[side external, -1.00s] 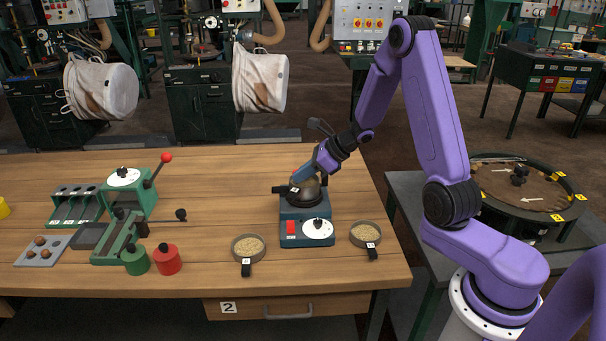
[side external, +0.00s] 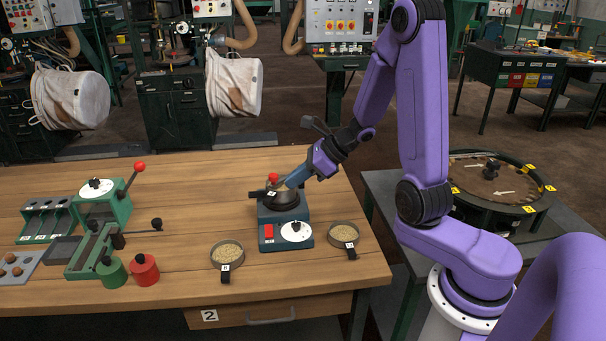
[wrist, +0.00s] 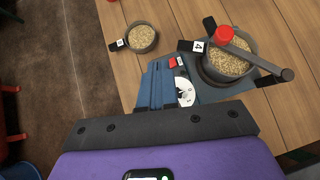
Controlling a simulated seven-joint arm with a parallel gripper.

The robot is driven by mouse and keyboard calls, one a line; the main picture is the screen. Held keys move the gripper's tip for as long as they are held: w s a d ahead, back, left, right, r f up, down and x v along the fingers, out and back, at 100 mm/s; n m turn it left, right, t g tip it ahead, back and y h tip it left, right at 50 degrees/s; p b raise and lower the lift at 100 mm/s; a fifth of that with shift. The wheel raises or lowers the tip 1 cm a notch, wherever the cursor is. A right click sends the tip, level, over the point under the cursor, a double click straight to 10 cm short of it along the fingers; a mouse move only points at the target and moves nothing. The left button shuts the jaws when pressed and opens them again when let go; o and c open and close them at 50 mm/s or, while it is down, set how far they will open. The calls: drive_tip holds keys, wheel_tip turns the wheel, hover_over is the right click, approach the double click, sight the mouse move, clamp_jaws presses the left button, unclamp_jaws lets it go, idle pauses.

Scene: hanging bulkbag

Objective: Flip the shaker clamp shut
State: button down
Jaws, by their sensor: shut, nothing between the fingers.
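The shaker (side external: 284,228) is a blue-grey machine on the wooden bench with a red switch and a white dial. It also shows in the wrist view, where a round pan of grain labelled 4 (wrist: 227,65) sits on top. The clamp is a dark bar (wrist: 258,60) with a red knob (wrist: 223,34). In the wrist view the bar crosses over the pan; whether it presses on it I cannot tell. The knob (side external: 273,176) stands above the pan in the side view. My gripper (side external: 288,184) is shut and empty, its blue fingers beside the pan's right side.
Grain-filled pans stand left (side external: 227,253) and right (side external: 343,235) of the shaker. A green press (side external: 104,203) with a red-knobbed lever and red and green weights are farther left. The bench between them is mostly clear. A round turntable (side external: 495,182) stands at right.

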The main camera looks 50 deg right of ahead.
drive_tip(key=shift+s+a+r, duration=0.25)
drive_tip(key=shift+s+r, duration=0.45)
drive_tip(key=shift+s+a+r, duration=0.2)
drive_tip(key=shift+s+r, duration=0.45)
drive_tip(key=shift+s, duration=0.05)
drive_tip(key=shift+a, duration=0.1)
drive_tip(key=s+a+n+g+y, duration=0.1)
drive_tip(key=s+a+n+g, duration=0.9)
drive_tip(key=n, duration=0.8)
drive_tip(key=s+d+r+n+t+h, duration=0.1)
drive_tip(key=s+n+h, duration=0.4)
drive_tip(key=s+n, duration=0.9)
drive_tip(key=n+t, duration=0.1)
drive_tip(key=n, duration=0.8)
drive_tip(key=shift+s+d+r+n+h, duration=0.3)
drive_tip(key=shift+s+r+n+h, duration=0.05)
drive_tip(key=shift+r+n+h, duration=0.05)
